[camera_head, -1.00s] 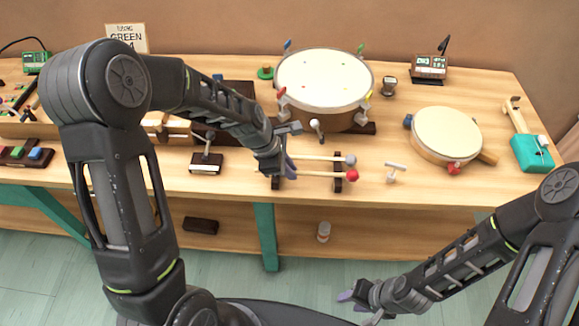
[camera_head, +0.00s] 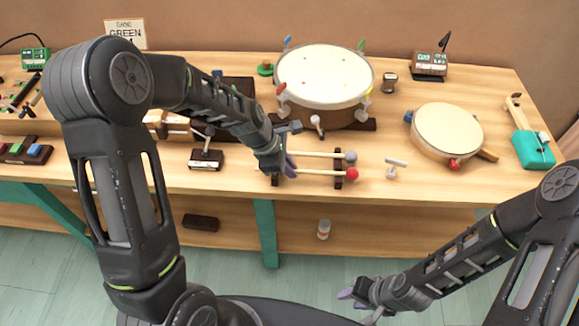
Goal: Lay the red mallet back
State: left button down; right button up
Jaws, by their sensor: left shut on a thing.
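The red mallet (camera_head: 352,174) has a round red head and a pale wooden stick. It lies level at the front of the table, with its head end at the dark rest (camera_head: 338,168). A grey-headed mallet (camera_head: 350,156) lies parallel just behind it. My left gripper (camera_head: 288,168) is at the left end of the red mallet's stick, shut on it; the fingers hide the stick's end. Whether the stick bears fully on the rest is hard to tell. My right gripper (camera_head: 347,294) is low in front of the table, away from everything; its finger gap is not clear.
A large drum (camera_head: 323,78) stands behind the mallets, and a smaller round drum (camera_head: 446,131) to the right. A small T-shaped metal piece (camera_head: 394,168) stands right of the red head. A dark block with a lever (camera_head: 206,160) is left of my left gripper.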

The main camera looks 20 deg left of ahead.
pick_arm(q)
jog(key=c, duration=1.4)
grip_release()
jog(key=shift+c, duration=0.2)
jog(key=v, duration=0.7)
jog(key=shift+s+r, duration=0.1)
jog(key=shift+r, duration=0.25)
jog(key=shift+a, duration=0.1)
